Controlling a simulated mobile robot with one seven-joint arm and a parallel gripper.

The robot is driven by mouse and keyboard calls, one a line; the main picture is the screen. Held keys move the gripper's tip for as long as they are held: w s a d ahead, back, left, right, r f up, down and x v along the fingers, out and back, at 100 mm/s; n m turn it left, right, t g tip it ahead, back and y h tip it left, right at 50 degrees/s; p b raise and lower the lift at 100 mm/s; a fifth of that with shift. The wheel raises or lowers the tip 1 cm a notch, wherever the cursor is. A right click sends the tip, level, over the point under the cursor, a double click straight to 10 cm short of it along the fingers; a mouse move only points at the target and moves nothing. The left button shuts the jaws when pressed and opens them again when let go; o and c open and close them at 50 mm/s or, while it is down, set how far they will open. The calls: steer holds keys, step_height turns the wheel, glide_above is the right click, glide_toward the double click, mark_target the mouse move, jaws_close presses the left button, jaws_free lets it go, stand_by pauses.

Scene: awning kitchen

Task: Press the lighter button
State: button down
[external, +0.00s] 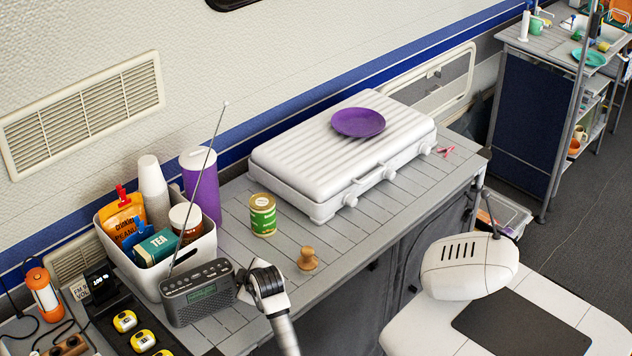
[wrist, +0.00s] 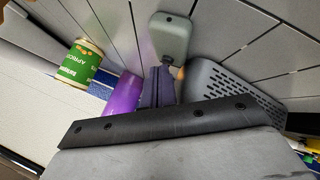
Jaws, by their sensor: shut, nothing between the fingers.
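A rounded grey-green object (wrist: 168,40) with a small dark hole at its end lies over the counter planks in the wrist view. It looks like the lighter. An orange bit (wrist: 180,73) shows at its near end, perhaps the button. My gripper (wrist: 160,78) has its dark fingers together and empty, right at that end and partly covering it; whether they touch is unclear. In the external view my gripper (external: 248,288) is low at the counter's front edge, just right of the radio. I cannot make out the lighter there.
The grey radio (external: 197,292) stands close beside my gripper, with a thin raised antenna. A wooden peg (external: 308,259) and a green can (external: 263,215) stand to the right. Behind are a filled white bin (external: 205,248) and a purple cylinder (external: 203,190). A white grill (external: 300,170) stands farther right.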

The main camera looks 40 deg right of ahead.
steer(key=shift+r+p, duration=0.4)
steer(key=shift+r, duration=0.1)
step_height(320, 180, up, 6)
steer(key=p, duration=0.5)
stand_by(1.9)
